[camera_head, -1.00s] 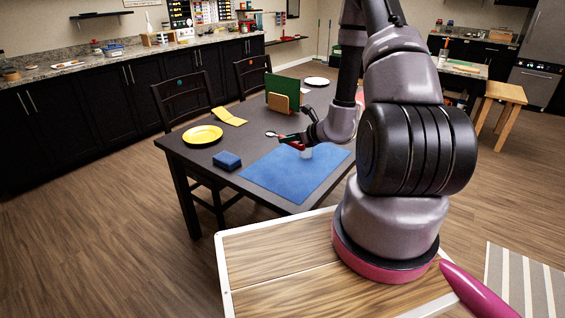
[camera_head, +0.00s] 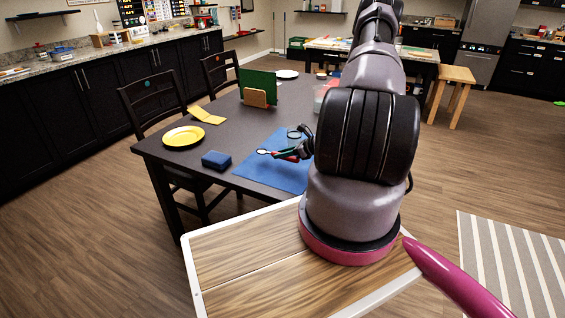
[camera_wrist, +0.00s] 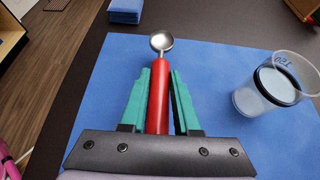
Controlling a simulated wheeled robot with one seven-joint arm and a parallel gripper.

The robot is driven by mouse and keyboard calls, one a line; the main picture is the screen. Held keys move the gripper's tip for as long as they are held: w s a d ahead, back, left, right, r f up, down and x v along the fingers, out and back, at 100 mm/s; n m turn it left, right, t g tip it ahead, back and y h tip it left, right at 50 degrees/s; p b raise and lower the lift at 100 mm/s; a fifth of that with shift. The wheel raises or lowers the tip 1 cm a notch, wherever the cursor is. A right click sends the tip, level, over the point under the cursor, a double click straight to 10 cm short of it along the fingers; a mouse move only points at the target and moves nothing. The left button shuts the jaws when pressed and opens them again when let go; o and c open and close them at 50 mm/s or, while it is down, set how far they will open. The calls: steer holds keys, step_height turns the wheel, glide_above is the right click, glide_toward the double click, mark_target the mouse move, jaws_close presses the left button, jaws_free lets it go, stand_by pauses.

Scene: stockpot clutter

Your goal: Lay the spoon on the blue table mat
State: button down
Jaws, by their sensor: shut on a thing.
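The spoon has a red handle (camera_wrist: 158,100) and a shiny round metal bowl (camera_wrist: 161,41). My gripper (camera_wrist: 160,80) is shut on the handle, with one green finger on each side, and the bowl points away from it. In the head view the gripper (camera_head: 284,153) holds the spoon (camera_head: 263,152) over the left part of the blue table mat (camera_head: 270,175). In the wrist view the mat (camera_wrist: 215,70) lies under the spoon. I cannot tell how much gap there is between them.
A clear cup with a dark band (camera_wrist: 275,85) stands on the mat, right of the gripper. A dark blue block (camera_head: 216,160), a yellow plate (camera_head: 184,136), a yellow folded item (camera_head: 206,116) and a green board in a wooden holder (camera_head: 257,88) stand on the dark table.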

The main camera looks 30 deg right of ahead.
mark_target(282, 167)
steer(key=shift+f, duration=1.95)
steer(key=shift+f, duration=0.15)
steer(key=c, duration=0.6)
jaws_free()
steer(key=shift+c, duration=0.2)
